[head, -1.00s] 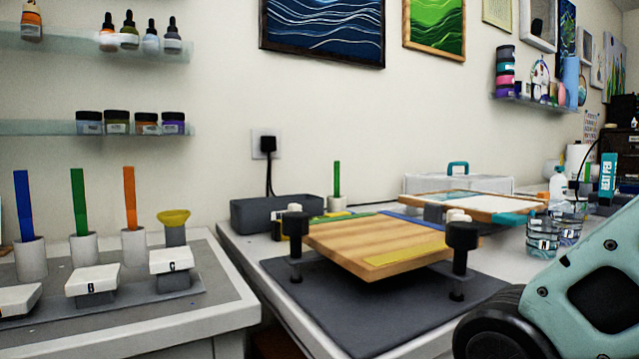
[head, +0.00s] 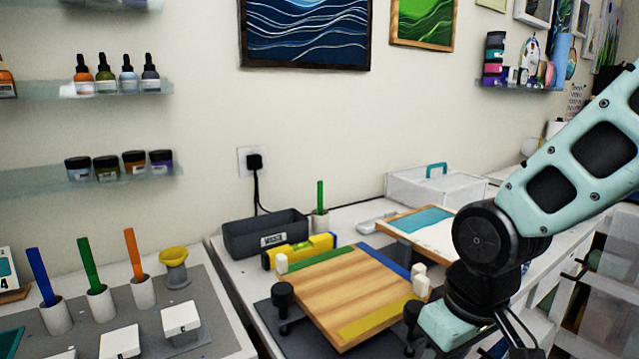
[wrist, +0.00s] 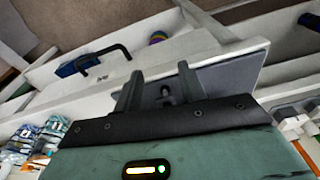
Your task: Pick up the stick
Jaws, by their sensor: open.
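Several flat sticks are in view. A blue stick (head: 40,277), a green stick (head: 90,264) and an orange stick (head: 131,255) stand tilted in pale cups on the left bench. Another green stick (head: 320,197) stands upright in a cup at the back of the right bench. A yellow strip (head: 369,320) lies along the front edge of the wooden board. My gripper is open and empty in the wrist view (wrist: 160,88), above the bench edge. In the head view it is at the bottom right, partly cut off, apart from all the sticks.
The wooden board (head: 343,287) rests on black posts. Behind it are a yellow level (head: 299,250) and a dark bin (head: 264,234). A yellow funnel cup (head: 174,266) and white blocks stand on the left bench. A gap separates the benches.

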